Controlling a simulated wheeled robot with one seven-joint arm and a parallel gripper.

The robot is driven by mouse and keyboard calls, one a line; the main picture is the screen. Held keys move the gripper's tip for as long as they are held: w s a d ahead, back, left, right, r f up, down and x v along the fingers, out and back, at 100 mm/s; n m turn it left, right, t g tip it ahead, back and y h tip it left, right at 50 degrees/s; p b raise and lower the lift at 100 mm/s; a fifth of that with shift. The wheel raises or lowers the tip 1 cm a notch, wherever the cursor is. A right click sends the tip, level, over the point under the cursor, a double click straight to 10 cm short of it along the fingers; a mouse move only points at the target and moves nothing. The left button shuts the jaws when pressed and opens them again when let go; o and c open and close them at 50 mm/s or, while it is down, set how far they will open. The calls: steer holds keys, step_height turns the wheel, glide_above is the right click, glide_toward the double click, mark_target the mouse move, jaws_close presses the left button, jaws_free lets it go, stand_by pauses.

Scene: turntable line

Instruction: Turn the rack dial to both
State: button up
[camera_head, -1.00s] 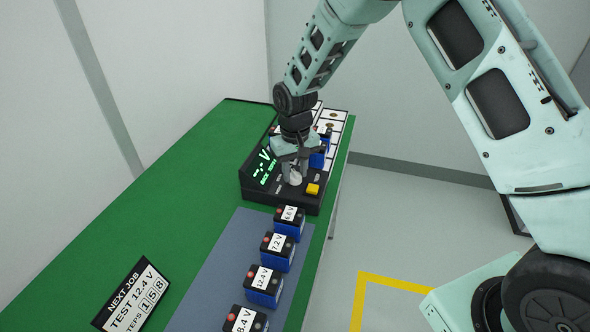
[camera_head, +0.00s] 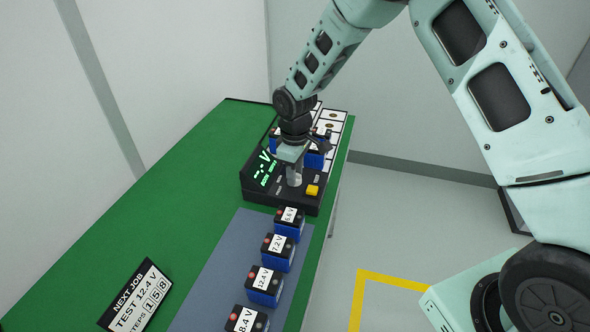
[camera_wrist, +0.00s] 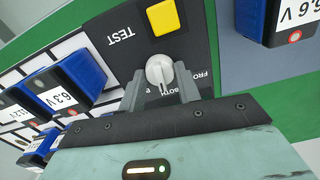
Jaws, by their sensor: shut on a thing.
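The dial is a round pale knob (camera_wrist: 160,71) with a raised grip on a black tester panel (camera_wrist: 118,58). In the head view the dial (camera_head: 294,179) shows just under my gripper (camera_head: 293,170). In the wrist view my gripper (camera_wrist: 161,80) is shut on the dial, one finger on each side. The pointer's exact setting cannot be told. The tester's display (camera_head: 264,168) shows green "-.-V" and a smaller line too small to read.
A yellow button (camera_head: 312,190) marked TEST is close to the dial. Several blue batteries stand on the grey mat (camera_head: 213,267), and others sit in the white rack (camera_head: 338,118) behind. A job card (camera_head: 136,296) lies front left on the green bench.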

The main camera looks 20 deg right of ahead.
steer(key=shift+r+n, duration=0.1)
steer(key=shift+n, duration=0.5)
steer(key=o, duration=1)
step_height(320, 180, up, 17)
steer(key=shift+r+b, duration=0.15)
steer(key=shift+b, duration=0.5)
steer(key=shift+a, duration=0.1)
